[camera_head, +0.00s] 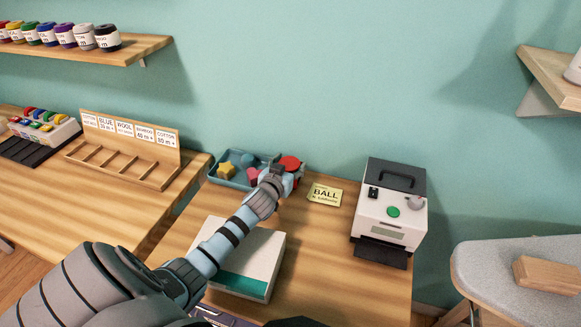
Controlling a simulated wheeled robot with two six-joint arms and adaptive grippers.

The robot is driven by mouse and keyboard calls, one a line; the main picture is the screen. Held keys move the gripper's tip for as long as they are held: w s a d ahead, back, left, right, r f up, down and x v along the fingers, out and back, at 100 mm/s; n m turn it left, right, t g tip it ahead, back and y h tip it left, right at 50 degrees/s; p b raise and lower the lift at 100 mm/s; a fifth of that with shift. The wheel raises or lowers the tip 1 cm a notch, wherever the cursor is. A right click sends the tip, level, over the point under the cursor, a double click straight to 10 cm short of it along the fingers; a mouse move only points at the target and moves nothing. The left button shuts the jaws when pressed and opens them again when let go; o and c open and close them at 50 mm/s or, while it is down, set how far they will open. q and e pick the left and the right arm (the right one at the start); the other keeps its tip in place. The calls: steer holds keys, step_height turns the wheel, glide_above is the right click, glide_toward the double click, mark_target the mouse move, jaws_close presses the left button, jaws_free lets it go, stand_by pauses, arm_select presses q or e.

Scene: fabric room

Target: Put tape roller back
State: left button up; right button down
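My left arm reaches from the lower left across the wooden table. Its gripper (287,172) is at the right end of a blue tray (224,184) by the back wall. A round red thing (290,162) shows right at the fingers. I cannot tell whether it is the tape roller, or whether the fingers hold it or are only in front of it. The gripper's own wrist hides the fingertips. No other thing can be clearly told as the tape roller. My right gripper is not in view.
The tray holds a yellow star (226,170) and other small shapes. A yellow "BALL" card (325,194) lies to its right, beside a white machine (393,203). A white box with a green band (240,284) lies under my arm. A labelled wooden rack (125,150) stands left.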

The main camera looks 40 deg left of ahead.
arm_select(q)
steer(key=o, duration=0.4)
steer(key=shift+s+d+r, duration=0.1)
steer(key=shift+s+r, duration=0.1)
steer(key=shift+r, duration=0.05)
steer(key=p+v, duration=0.1)
steer(key=v, duration=0.6)
steer(key=shift+s+p, duration=0.15)
steer(key=shift+p, duration=0.2)
